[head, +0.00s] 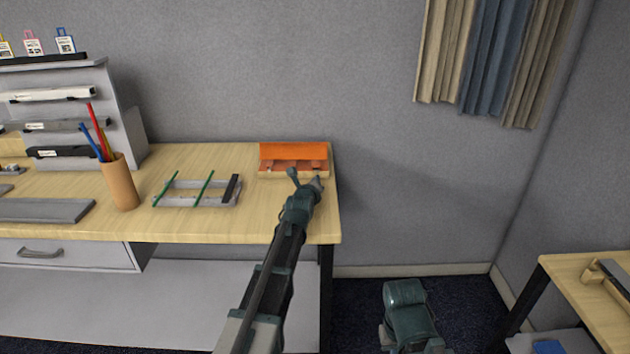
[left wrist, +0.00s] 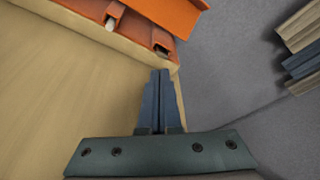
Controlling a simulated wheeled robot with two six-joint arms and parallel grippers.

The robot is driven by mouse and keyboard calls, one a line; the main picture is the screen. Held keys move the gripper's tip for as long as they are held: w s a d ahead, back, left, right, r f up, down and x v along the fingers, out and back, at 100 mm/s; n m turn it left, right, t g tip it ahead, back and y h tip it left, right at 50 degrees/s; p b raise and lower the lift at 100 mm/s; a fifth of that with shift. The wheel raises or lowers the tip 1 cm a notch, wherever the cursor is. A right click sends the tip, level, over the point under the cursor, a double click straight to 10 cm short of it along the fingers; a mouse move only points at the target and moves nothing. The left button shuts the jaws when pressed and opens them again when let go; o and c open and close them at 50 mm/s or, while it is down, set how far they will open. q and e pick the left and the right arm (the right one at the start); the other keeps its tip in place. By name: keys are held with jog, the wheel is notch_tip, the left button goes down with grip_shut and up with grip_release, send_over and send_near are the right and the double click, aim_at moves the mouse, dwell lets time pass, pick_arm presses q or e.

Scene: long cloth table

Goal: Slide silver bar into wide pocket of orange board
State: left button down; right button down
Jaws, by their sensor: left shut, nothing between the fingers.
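The orange board (head: 293,151) lies at the right end of the table, near the wall. Its pockets open toward the front; it also shows in the left wrist view (left wrist: 162,10). A pale, rounded end (left wrist: 112,21) shows in one pocket opening, and a small dark-edged end (left wrist: 161,49) shows in the pocket nearer the corner. I cannot tell whether either is the silver bar. My left gripper (left wrist: 160,72) is shut and empty, just in front of the board's right corner, apart from the pocket openings.
A grey rack (head: 172,203) with green bars and a dark block stands left of the board. A pen cup (head: 120,183) and a grey shelf unit (head: 128,125) stand farther left. Bare wooden tabletop (head: 245,222) lies in front. The table's right edge is close to my gripper.

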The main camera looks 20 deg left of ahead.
pick_arm(q)
jog(key=p+v, duration=0.3)
jog(key=v, duration=1)
jog(key=shift+s+r, duration=0.15)
jog(key=shift+s, duration=0.25)
